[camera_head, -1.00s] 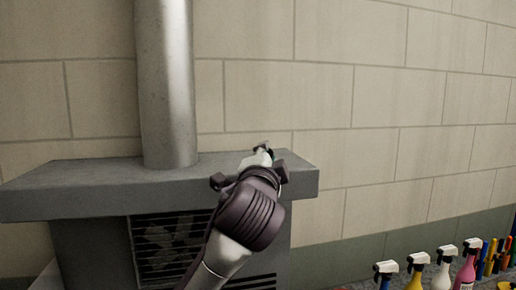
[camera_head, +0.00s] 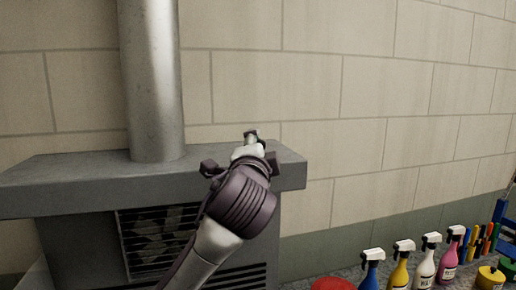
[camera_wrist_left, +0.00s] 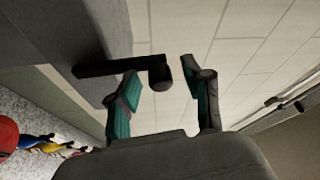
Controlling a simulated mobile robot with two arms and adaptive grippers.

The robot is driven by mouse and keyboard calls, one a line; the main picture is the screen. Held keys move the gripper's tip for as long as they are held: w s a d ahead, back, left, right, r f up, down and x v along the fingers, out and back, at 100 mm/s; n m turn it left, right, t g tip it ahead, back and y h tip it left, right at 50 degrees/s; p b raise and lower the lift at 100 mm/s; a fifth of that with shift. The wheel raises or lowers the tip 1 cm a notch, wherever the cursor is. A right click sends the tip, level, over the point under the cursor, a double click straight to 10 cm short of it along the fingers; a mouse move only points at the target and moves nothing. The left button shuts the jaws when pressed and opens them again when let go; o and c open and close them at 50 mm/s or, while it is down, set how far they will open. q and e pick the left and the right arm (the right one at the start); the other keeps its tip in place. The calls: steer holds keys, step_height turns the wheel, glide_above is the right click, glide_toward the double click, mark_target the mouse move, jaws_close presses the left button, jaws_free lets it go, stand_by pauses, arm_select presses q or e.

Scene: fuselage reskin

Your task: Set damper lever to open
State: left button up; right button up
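The damper lever (camera_wrist_left: 108,68) is a dark bar with a round knob (camera_wrist_left: 160,76) at its end, on the side of the grey housing in the left wrist view. My left gripper (camera_wrist_left: 168,78) is open there, with green-padded fingers on either side of the knob. I cannot tell whether a finger touches it. In the head view my left gripper (camera_head: 250,142) is over the right part of the housing's top slab (camera_head: 75,178), mostly hidden behind my wrist. The lever cannot be made out clearly there. My right gripper is not in view.
A metal duct (camera_head: 152,80) rises from the slab. A vent grille (camera_head: 160,240) is in the housing's front. Several spray bottles (camera_head: 400,268) and a red round thing (camera_head: 332,285) stand at the lower right. A block wall (camera_head: 400,100) is behind.

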arm_select(q)
steer(key=s+a+f, duration=0.1)
steer(key=s, duration=1.1)
steer(key=shift+f, duration=0.15)
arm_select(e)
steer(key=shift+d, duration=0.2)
arm_select(q)
steer(key=shift+a, duration=0.1)
